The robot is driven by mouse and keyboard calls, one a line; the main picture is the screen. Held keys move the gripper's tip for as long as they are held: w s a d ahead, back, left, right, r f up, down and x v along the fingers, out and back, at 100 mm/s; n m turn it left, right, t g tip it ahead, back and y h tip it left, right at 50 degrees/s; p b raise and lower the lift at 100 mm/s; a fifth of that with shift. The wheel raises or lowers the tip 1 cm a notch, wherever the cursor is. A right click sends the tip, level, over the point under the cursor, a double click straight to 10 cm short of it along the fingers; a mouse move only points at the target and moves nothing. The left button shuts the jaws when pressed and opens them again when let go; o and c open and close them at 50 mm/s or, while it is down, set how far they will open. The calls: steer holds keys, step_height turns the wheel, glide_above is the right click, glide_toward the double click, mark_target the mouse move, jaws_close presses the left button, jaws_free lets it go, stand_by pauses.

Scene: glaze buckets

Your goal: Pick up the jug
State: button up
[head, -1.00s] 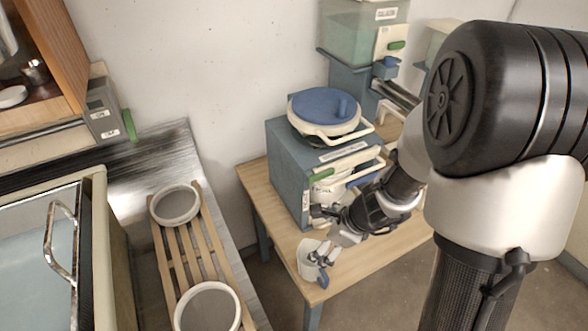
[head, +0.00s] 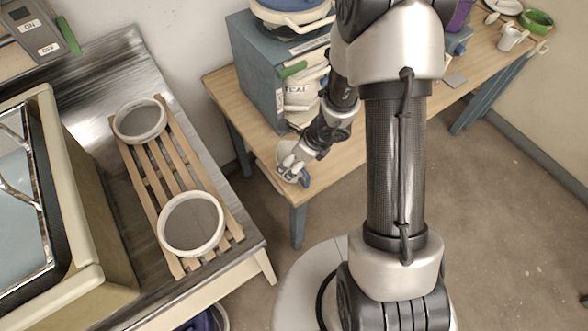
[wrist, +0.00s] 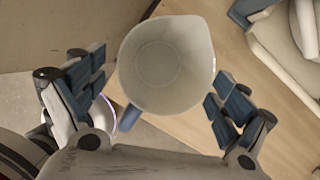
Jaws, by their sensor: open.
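The jug (wrist: 163,65) is white with a blue handle, and in the wrist view I look down into its empty inside. It stands upright between the two open fingers of my gripper (wrist: 158,108), with a gap visible on each side. Its blue handle points toward the palm. In the head view the jug (head: 291,159) is at the near left corner of the wooden table (head: 222,84). My gripper (head: 292,170) is over it there and hides part of it.
A blue-grey box (head: 256,75) with a lidded pot (head: 290,14) on top stands just behind the jug. To the left, a metal counter carries a wooden slat rack (head: 158,185) with two round sieves (head: 191,224). A white cup (head: 512,38) and green bowl (head: 537,21) stand at the far right.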

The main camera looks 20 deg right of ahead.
steer(key=b+x, duration=0.2)
steer(key=x, duration=0.3)
steer(key=shift+w+d+f, duration=0.1)
steer(key=shift+w, duration=0.05)
steer(key=shift+c, duration=0.5)
steer(key=c, duration=1.1)
